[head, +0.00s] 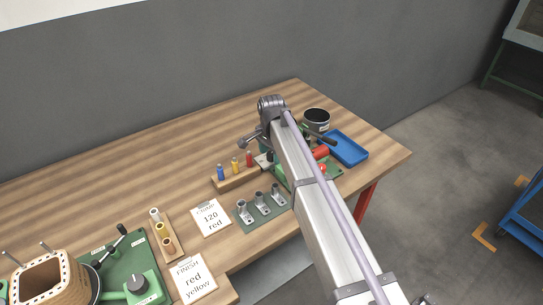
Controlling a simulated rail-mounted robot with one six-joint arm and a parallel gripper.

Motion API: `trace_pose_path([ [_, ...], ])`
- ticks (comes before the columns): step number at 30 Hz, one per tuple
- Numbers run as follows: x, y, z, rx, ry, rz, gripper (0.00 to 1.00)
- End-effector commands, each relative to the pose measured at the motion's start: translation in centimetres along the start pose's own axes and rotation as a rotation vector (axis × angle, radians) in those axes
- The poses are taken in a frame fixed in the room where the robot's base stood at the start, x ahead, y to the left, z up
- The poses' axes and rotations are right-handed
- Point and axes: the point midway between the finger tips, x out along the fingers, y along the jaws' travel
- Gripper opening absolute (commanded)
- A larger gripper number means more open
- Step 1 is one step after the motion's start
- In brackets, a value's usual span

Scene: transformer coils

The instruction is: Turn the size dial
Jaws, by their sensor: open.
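A dark grey knob (138,283), which looks like a dial, sits on a green fixture (122,262) at the lower left. Its marks are too small to read. A second green fixture (335,173) with red parts lies at the right, largely covered by my arm. I cannot tell whether a dial is hidden there. My arm reaches from the lower right to a joint near the middle of the table. My gripper is hidden behind my own arm links, so its relation to either fixture does not show.
A card reading 120 red (210,219) and a finish card reading red yellow (194,280) lie in front. The back left is clear.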

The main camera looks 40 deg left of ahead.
Motion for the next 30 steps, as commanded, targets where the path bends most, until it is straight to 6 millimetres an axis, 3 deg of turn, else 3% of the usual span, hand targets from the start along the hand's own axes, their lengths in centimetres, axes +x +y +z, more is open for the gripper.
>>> trace_pose_path([
  [2, -0.05, 0.00, 0.00, 0.000, 0.000, 0.000, 0.55],
  [16, -0.04, 0.01, 0.00, 0.000, 0.000, 0.000, 0.10],
  [30, -0.03, 0.01, 0.01, -0.104, 0.000, 0.000, 0.10],
])
